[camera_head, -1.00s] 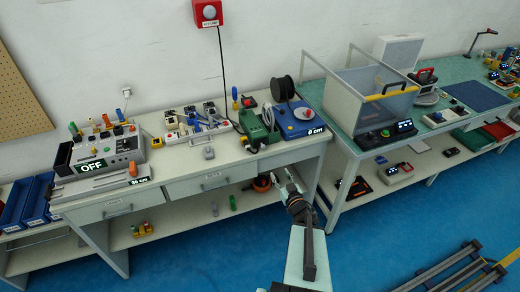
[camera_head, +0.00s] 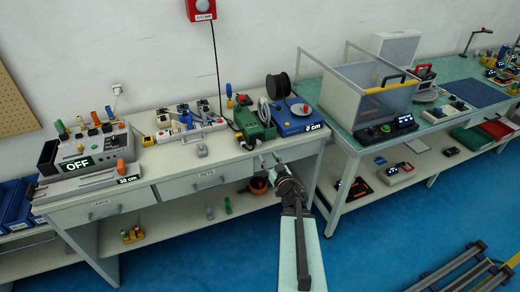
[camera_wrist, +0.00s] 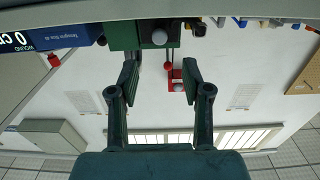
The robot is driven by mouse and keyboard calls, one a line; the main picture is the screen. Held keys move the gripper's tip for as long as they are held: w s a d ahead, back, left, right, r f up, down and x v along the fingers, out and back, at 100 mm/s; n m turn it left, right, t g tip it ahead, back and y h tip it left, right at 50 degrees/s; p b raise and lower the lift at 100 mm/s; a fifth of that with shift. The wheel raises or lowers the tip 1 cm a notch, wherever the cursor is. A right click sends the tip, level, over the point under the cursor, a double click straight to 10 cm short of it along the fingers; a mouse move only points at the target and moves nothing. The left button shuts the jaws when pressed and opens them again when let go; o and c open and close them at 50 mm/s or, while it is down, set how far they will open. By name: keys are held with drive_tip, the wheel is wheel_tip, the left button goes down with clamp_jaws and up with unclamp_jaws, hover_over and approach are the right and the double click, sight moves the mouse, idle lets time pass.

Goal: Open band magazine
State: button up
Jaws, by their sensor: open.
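A green box-shaped machine (camera_head: 255,124) stands near the right end of the left bench, beside a white coil (camera_head: 264,110). No part is legibly marked as the band magazine. My gripper (camera_head: 268,160) is at the front edge of this bench, below the machine. In the wrist view my gripper (camera_wrist: 159,70) is open and empty, its fingers spread below the knob and apart from it.
A blue winder (camera_head: 297,118) with a black spool (camera_head: 280,88) and a "0 cm" display is right of the machine. A grey device (camera_head: 90,150) showing "OFF" is at the left. The right bench holds a clear-sided box (camera_head: 370,100). Blue floor in front is mostly clear.

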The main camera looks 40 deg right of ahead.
sight(260, 144)
drive_tip(key=p+x, duration=0.1)
drive_tip(key=x, duration=0.8)
drive_tip(key=shift+w+d+p, duration=0.15)
drive_tip(key=shift+w+p, duration=0.2)
drive_tip(key=shift+r, duration=0.1)
clamp_jaws()
drive_tip(key=shift+s, duration=0.15)
